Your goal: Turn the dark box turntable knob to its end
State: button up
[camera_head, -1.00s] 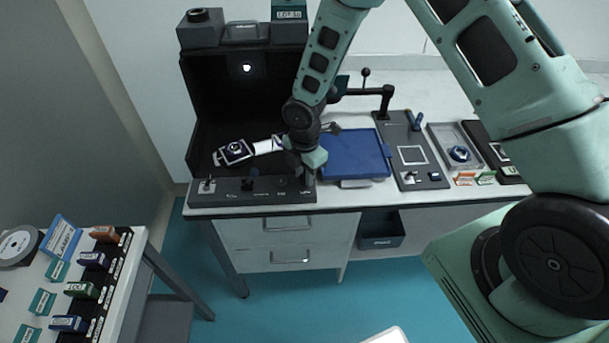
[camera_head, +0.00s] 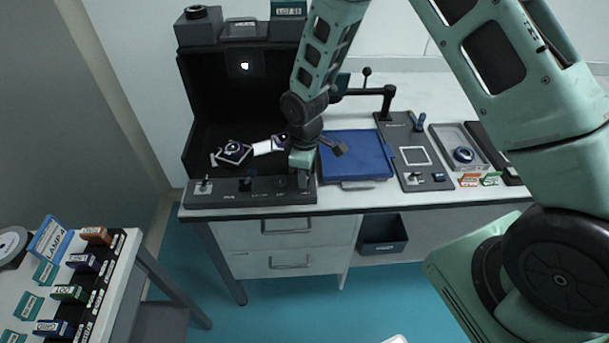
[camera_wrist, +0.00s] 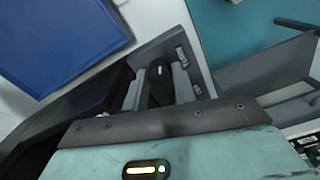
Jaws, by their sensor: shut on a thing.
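The dark box (camera_head: 215,100) stands open at the front on the left of the table, with a low control panel (camera_head: 225,200) along its front edge. My gripper (camera_head: 304,181) is at the right end of this panel, pointing down. In the wrist view, a black knob (camera_wrist: 159,84) with a pale mark on top sits between the two grey fingers of my gripper (camera_wrist: 158,88), and they are shut on it. The small labels beside it are hard to read. In the head view my gripper mostly hides this knob.
A blue tray (camera_head: 355,156) lies just right of the panel. A dark panel with a white square outline (camera_head: 412,172) is farther right. Inside the dark box lie a small device (camera_head: 233,152) and a white card (camera_head: 263,147). A side table (camera_head: 112,270) stands at lower left.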

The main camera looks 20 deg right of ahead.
jog(key=m+b, duration=0.1)
jog(key=m, duration=1.1)
dwell(0.5)
jog(key=o, duration=1)
notch_tip(320, 180, up, 18)
jog(key=b, duration=0.2)
jog(key=shift+f, duration=0.25)
